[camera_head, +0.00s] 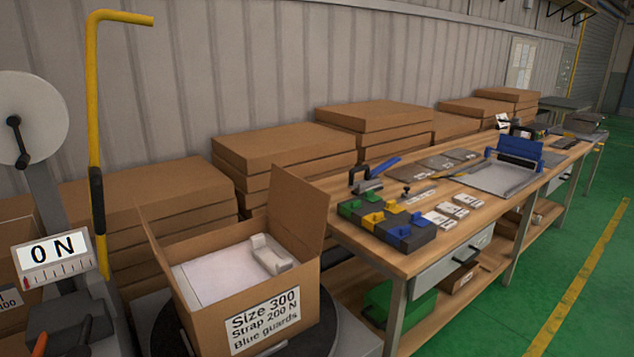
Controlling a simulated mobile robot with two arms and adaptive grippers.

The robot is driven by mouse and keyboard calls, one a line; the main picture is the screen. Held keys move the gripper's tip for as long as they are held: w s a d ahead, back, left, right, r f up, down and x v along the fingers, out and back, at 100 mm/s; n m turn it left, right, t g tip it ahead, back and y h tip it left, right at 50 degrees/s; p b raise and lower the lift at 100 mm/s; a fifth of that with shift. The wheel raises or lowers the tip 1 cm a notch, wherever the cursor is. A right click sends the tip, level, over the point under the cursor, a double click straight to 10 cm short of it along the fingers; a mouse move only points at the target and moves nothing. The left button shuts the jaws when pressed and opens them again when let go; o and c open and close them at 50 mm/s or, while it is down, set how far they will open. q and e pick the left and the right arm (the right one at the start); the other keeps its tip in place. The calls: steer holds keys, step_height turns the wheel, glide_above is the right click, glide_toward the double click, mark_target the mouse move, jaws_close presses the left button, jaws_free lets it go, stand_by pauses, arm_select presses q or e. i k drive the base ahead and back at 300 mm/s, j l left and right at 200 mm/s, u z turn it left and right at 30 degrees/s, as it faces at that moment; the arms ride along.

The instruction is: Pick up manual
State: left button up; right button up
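Several small white printed items (454,210) lie flat near the front edge of the wooden workbench (375,248). They look like booklets or cards, and their print is too small to read, so I cannot tell which is the manual. An open cardboard box (205,325) stands at the lower middle with its flaps up. It is labelled "Size 300, Strap 200 N, Blue guards". Inside it are a flat white panel (212,274) and a small white block-shaped piece (270,254). Neither of my grippers is in view.
Grey plates (437,163) and a blue-backed device (505,170) lie farther along. A "0 N" gauge (55,256) and yellow pole (95,130) stand left. Green floor (540,270) is clear right.

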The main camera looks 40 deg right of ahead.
mark_target(465, 199)
steer(key=z, duration=2.3)
steer(key=i+l, duration=0.3)
steer(key=i, duration=0.2)
steer(key=i+l+z, duration=0.1)
steer(key=i+l, duration=0.2)
steer(key=i, duration=0.2)
